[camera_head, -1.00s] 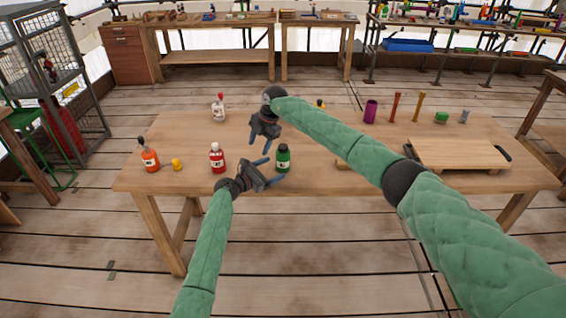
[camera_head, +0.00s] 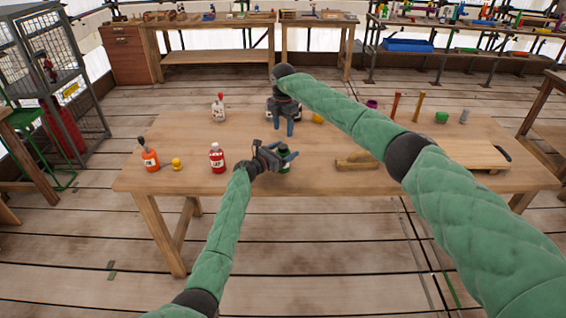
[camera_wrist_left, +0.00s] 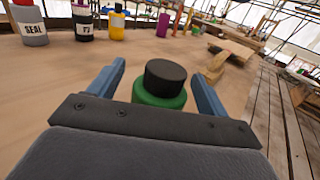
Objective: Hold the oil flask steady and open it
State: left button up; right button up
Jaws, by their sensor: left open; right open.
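A green flask with a black cap (camera_wrist_left: 165,80) stands upright between the two blue fingers of my left gripper (camera_wrist_left: 158,85), with a visible gap to each finger. In the head view the green flask (camera_head: 284,168) is partly hidden by my left gripper (camera_head: 288,160), which is open around it. The flask's label is not readable here. My right gripper (camera_head: 283,127) is open and empty, fingers pointing down, behind the green flask and above the table.
On the wooden table (camera_head: 225,180), a red bottle (camera_head: 217,158), an orange bottle (camera_head: 149,158) and a small yellow piece (camera_head: 177,164) stand left. A white bottle (camera_head: 218,108) stands behind. A wooden piece (camera_head: 355,161) and a board (camera_head: 455,152) lie right.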

pick_arm(q)
jog(key=shift+w+d, duration=0.3)
jog(key=shift+d, duration=0.05)
